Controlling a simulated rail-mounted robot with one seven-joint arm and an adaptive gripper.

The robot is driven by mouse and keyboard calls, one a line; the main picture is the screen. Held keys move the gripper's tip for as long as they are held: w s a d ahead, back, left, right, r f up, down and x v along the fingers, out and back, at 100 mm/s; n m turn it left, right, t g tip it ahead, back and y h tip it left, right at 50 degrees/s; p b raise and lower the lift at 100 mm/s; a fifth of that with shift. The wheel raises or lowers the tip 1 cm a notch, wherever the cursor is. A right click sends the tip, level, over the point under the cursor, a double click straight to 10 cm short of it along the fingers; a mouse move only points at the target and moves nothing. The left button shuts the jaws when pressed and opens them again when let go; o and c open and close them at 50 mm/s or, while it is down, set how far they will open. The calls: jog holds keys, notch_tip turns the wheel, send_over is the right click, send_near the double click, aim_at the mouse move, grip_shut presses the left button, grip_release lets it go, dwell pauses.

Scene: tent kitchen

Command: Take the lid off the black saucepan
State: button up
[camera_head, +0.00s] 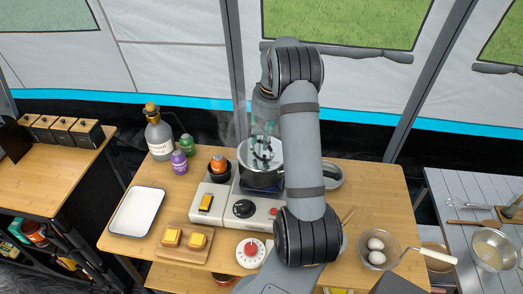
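The black saucepan (262,181) stands on the rear burner of the cooker, near the middle of the table. A pale, round, lid-like disc (246,152) shows at its top, partly behind my gripper. My gripper (263,160) points down over the middle of the saucepan, with its fingertips at the top of it. The fingers are small and blend with the disc. I cannot tell whether they are closed on a knob or whether the lid sits flat or is raised.
The cooker (220,207) has a black knob and a red one. A grey oval dish (332,176) is right of the saucepan, partly behind my arm. A white tray (138,212) lies left, bottles (160,140) behind it. A glass bowl of eggs (377,250) stands front right.

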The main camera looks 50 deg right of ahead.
notch_tip(320, 180, down, 2)
jog(key=shift+f, duration=0.1)
jog(key=shift+w+f, duration=0.15)
jog(key=shift+w, duration=0.05)
jog(key=c, duration=0.3)
grip_shut()
